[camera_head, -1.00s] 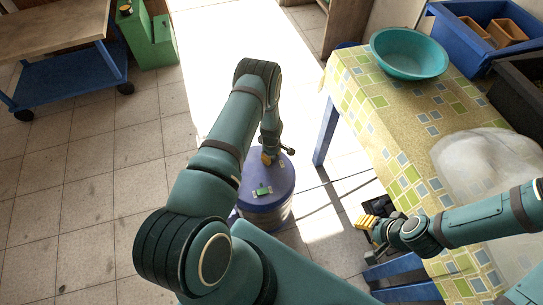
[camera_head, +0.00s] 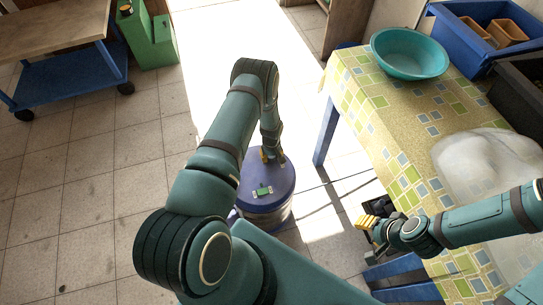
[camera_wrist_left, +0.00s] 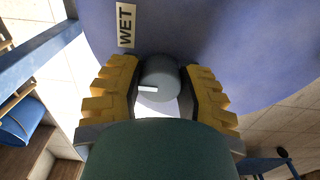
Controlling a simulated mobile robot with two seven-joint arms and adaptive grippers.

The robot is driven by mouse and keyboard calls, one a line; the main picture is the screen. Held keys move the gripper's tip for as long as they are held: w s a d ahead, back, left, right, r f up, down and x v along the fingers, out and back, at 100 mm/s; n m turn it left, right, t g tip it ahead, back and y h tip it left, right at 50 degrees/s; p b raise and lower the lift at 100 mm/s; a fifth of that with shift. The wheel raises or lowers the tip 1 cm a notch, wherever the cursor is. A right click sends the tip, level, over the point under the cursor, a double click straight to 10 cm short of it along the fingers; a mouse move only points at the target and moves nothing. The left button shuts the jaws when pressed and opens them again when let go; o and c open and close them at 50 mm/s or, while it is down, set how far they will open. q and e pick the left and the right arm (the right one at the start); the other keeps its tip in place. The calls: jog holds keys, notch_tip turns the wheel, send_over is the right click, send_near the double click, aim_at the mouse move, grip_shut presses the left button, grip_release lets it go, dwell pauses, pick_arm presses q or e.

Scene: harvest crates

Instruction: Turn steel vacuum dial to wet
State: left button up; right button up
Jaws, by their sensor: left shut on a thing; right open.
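The steel vacuum (camera_head: 279,188) stands on the floor, with a blue lid and a shiny metal body. My left gripper (camera_head: 266,156) points down at the far part of its lid. In the left wrist view the yellow fingers are shut on the round grey dial (camera_wrist_left: 161,78), one on each side. A white mark (camera_wrist_left: 148,89) shows on the dial's lower left. The "WET" label (camera_wrist_left: 126,25) is on the lid, up and left of the dial. My right gripper (camera_head: 367,222) is open and empty, beside the table's left edge.
A green switch-like part (camera_head: 263,191) sits on the lid. A table with a checked cloth (camera_head: 385,125) stands to the right, bearing a teal bowl (camera_head: 409,53) and a blue crate (camera_head: 455,40). A blue cart (camera_head: 70,80) is at upper left. The left floor is clear.

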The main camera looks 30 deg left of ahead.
pick_arm(q)
jog(key=m, duration=0.3)
jog(key=shift+m, duration=0.3)
jog(key=shift+s+m, duration=0.1)
jog(key=shift+m, duration=1.6)
jog(key=shift+f, duration=0.1)
grip_shut()
jog(key=o, duration=1.2)
grip_release()
